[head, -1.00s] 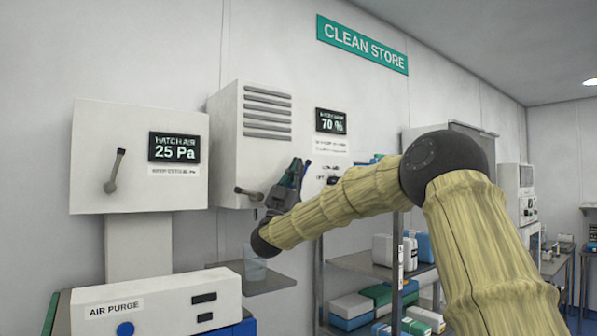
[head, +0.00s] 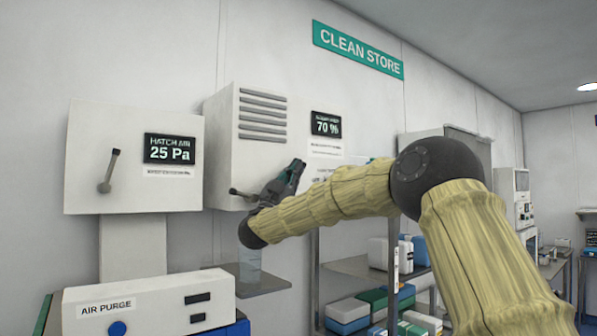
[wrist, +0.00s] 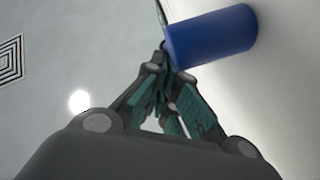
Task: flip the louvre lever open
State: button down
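The louvre lever (head: 243,194) is a short dark lever at the lower front of the white louvred box (head: 232,150). It lies nearly level, its knob end to the left. My gripper (head: 298,165) is just right of the lever, apart from its knob end, with its fingers pointing up and right. In the wrist view the fingers (wrist: 170,75) converge with their green pads close together, and nothing shows between them. A blue cylinder (wrist: 212,35) lies just beyond the fingertips there; I cannot tell which part it is.
Left is the hatch air box (head: 125,185) with its own lever (head: 109,172). The air purge unit (head: 150,308) is in front. Shelving with boxes (head: 347,312) is right.

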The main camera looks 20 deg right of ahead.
jog(key=shift+f, duration=0.25)
